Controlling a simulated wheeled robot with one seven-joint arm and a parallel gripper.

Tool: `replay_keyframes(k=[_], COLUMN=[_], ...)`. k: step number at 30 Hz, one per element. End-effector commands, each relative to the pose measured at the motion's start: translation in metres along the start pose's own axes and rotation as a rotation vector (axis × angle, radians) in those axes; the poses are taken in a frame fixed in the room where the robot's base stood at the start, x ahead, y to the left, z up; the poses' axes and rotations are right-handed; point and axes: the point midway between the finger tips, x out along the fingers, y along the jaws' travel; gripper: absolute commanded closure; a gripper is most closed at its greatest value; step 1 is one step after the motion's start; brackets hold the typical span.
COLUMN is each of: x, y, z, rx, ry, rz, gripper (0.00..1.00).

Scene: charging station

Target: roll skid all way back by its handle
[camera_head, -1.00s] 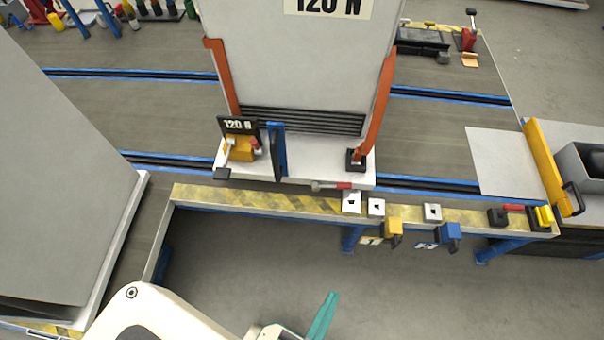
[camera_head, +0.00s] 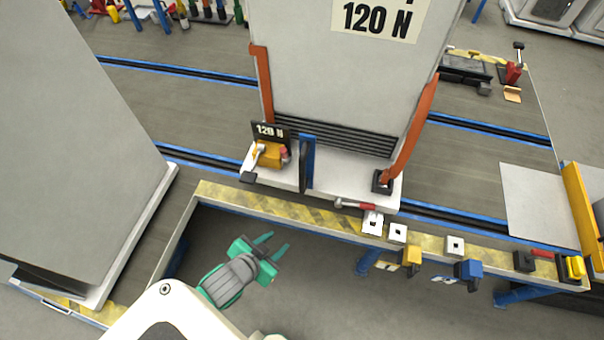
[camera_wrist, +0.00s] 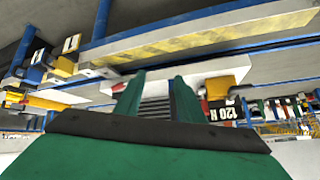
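The skid (camera_head: 340,188) is a white base on blue rails. It carries a tall grey block (camera_head: 340,80) marked 120 N, with orange bars at its sides. An upright blue and black handle (camera_head: 307,160) stands at the skid's front edge, beside a yellow clamp (camera_head: 271,154) and a small black 120 N sign (camera_head: 270,131). My gripper (camera_head: 276,243) has green fingers, apart and empty. It is below and left of the handle in the head view, apart from it, in front of the striped table edge. In the wrist view my gripper (camera_wrist: 158,76) also shows spread fingers.
A yellow-striped table edge (camera_head: 240,202) runs between my gripper and the skid. A red-handled tool (camera_head: 355,205) lies at the skid's front right. Yellow (camera_head: 411,256) and blue (camera_head: 468,270) blocks hang off the edge. A large grey block (camera_head: 70,150) stands left.

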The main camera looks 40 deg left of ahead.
Motion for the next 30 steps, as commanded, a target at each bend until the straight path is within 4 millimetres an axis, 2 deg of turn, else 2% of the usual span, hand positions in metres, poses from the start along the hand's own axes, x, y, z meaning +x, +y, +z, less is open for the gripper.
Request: replay_keyframes(k=[1,3,9,14,18,24,30], x=[0.009,0.018,0.032,0.033,0.027,0.017,0.018], y=[-0.016,-0.037,-0.077,-0.088,-0.086,-0.079,-0.076], z=[-0.017,-0.035,-0.097,-0.149,-0.186,-0.212,-0.215], rx=[0.002,-0.013,-0.078,-0.147,-0.204,-0.25,-0.263], ry=[-0.022,-0.062,-0.161,-0.235,-0.296,-0.356,-0.374], rz=[-0.01,-0.028,-0.059,-0.055,-0.033,0.0,0.008], gripper=[0.64,0.64,0.64,0.64,0.64,0.64,0.64])
